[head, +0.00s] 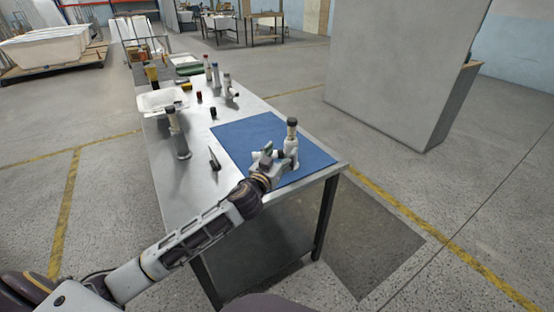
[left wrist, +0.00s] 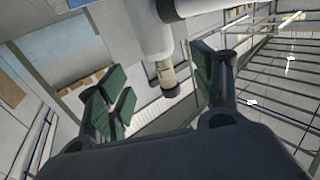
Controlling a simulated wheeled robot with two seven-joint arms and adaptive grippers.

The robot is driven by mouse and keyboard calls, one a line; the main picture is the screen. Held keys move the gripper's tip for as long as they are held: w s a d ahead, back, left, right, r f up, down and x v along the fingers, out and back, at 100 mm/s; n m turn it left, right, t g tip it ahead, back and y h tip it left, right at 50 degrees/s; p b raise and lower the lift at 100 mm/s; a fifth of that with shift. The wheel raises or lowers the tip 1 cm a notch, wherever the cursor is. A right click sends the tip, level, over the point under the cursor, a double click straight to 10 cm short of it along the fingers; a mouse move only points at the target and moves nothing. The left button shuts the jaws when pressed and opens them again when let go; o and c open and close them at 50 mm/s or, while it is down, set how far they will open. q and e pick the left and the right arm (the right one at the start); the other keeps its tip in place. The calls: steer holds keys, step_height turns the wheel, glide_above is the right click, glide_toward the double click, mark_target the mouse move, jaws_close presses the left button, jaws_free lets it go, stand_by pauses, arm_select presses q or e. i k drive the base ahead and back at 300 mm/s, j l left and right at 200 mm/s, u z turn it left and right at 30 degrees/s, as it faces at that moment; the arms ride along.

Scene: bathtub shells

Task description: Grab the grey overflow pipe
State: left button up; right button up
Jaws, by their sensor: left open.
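A light grey pipe piece with a dark cap (head: 292,140) stands upright on the blue mat (head: 258,137), near the table's right front corner. My left gripper (head: 272,157) is beside it on its left, with fingers toward it. In the left wrist view, the pipe (left wrist: 150,38) comes in from the top, and its beige ring and black end lie between the two open green-padded fingers (left wrist: 160,85). No finger is seen closed on it. A similar grey upright pipe (head: 180,142) stands left of the mat, and another light fitting (head: 227,88) stands behind. My right gripper is out of view.
The steel table (head: 190,185) also holds a white basin (head: 160,101), a dark-handled tool (head: 214,158), small dark cylinders and bottles toward the back. The mat around the pipe is mostly bare. A large grey block (head: 390,75) stands on the floor to the right.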

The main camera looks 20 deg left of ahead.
mark_target(182, 151)
steer(key=u, duration=1.5)
steer(key=i+l+u, duration=0.3)
steer(key=l, duration=0.3)
steer(key=i+l+u, duration=0.3)
steer(key=l, duration=0.45)
steer(key=i+j, duration=0.05)
steer(key=i, duration=0.05)
